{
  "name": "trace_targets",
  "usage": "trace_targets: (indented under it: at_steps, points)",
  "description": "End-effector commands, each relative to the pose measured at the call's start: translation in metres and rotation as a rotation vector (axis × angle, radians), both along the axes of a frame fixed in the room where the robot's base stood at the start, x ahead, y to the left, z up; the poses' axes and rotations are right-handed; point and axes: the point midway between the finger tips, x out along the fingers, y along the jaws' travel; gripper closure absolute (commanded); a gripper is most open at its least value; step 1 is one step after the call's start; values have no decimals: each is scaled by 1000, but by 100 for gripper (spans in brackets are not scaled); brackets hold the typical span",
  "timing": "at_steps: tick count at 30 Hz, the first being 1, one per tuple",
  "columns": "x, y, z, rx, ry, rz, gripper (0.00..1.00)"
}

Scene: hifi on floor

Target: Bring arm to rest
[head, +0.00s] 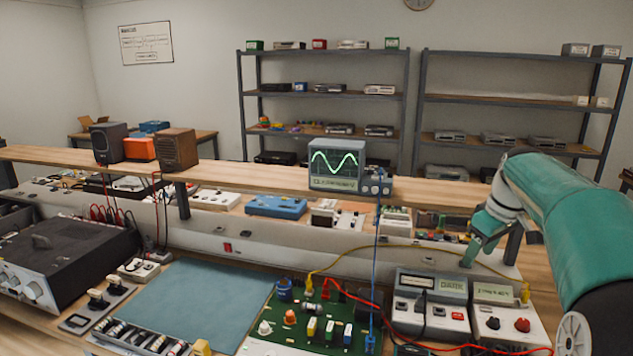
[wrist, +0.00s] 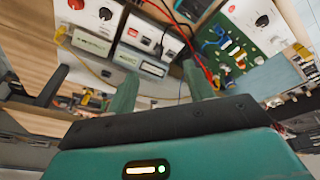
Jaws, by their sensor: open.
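My arm, teal and white, reaches in from the right edge of the head view. My gripper (head: 476,248) is above the back of the bench, behind and above the two meter boxes. In the wrist view, my gripper (wrist: 163,82) shows two teal fingers spread apart with nothing between them. The fingers lie over part of the bench in that view, and I cannot tell their exact height above it.
Two meter boxes (head: 430,305) (head: 508,318) and a green circuit board (head: 318,318) with wires stand on the bench. An oscilloscope (head: 338,174) sits on the raised shelf. A blue mat (head: 200,300) is bare. A yellow cable (head: 400,247) passes near my gripper.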

Motion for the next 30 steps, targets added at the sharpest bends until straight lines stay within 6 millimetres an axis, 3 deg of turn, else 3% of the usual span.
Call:
trace_targets:
  at_steps: [1, 6, 15, 24, 30]
  points:
    - [-13, 20, 7, -9, -7, -19, 48]
    - [-56, 74, 17, -22, -33, -106, 48]
    - [-147, 145, 7, -11, -102, -257, 48]
    - [-241, 190, -37, 55, -181, -394, 48]
    - [-278, 202, -68, 102, -211, -453, 48]
